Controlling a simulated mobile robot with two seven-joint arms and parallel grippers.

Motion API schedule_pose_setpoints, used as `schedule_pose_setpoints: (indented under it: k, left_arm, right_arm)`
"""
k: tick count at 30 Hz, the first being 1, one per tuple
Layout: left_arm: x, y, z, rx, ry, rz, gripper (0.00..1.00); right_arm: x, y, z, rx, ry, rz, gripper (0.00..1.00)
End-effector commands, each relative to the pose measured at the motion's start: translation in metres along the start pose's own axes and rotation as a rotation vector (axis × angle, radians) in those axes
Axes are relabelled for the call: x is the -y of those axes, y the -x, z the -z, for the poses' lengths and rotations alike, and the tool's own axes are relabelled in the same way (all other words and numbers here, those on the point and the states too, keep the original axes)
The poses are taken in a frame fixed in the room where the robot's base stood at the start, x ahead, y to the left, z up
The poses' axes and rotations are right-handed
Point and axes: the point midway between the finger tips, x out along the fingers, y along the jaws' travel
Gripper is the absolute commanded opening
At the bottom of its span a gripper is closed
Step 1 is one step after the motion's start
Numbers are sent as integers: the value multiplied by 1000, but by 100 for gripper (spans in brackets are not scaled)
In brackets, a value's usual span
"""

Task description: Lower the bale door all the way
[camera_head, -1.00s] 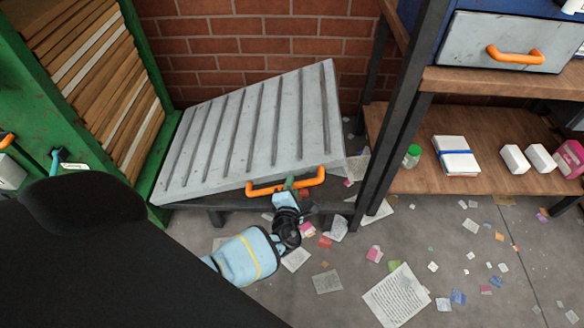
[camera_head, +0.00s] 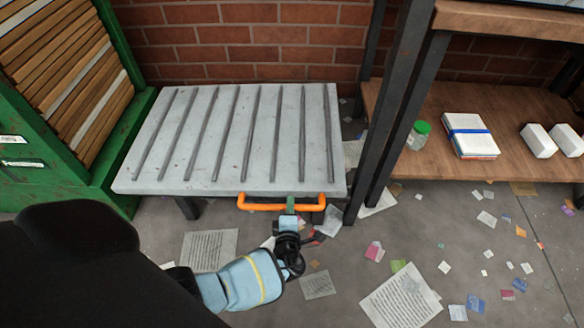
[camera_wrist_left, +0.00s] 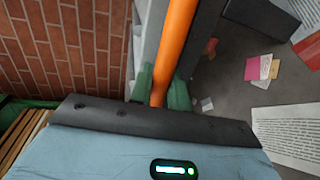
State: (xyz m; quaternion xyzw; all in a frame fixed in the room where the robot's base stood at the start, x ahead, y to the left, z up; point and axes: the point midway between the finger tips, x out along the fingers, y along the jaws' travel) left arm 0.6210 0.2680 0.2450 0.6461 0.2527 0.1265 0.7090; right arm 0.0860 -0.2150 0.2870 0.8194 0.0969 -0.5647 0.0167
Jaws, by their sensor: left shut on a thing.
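The bale door (camera_head: 232,140) is a grey ribbed panel in the head view. It lies about flat, low over the floor, with its front edge towards me. An orange handle (camera_head: 256,206) runs along its front edge. My left gripper (camera_head: 290,208) is shut on this handle near its right part. In the left wrist view the green fingers (camera_wrist_left: 161,92) stand on both sides of the orange handle (camera_wrist_left: 175,45). My right gripper is not in view.
A green frame (camera_head: 105,165) with stacked brown bales (camera_head: 60,70) stands at the left. A dark shelf post (camera_head: 395,110) rises close to the door's right edge. A wooden shelf (camera_head: 480,185) holds a jar (camera_head: 418,135) and a stack of paper (camera_head: 470,136). Paper scraps litter the floor.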

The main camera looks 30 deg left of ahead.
Motion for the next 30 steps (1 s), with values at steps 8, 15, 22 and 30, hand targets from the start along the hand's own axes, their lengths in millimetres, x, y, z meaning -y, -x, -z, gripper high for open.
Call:
schedule_pose_setpoints:
  k: [8,15,22,30]
  left_arm:
    - [30,-4,1,-8,-44,6,0]
    - [37,-5,2,-10,-56,12,0]
    - [38,-4,4,-13,-57,15,0]
    - [38,-4,4,-13,-57,14,37]
  right_arm:
    - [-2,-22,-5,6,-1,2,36]
    - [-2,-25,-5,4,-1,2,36]
    - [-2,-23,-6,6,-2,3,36]
    - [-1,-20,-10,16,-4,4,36]
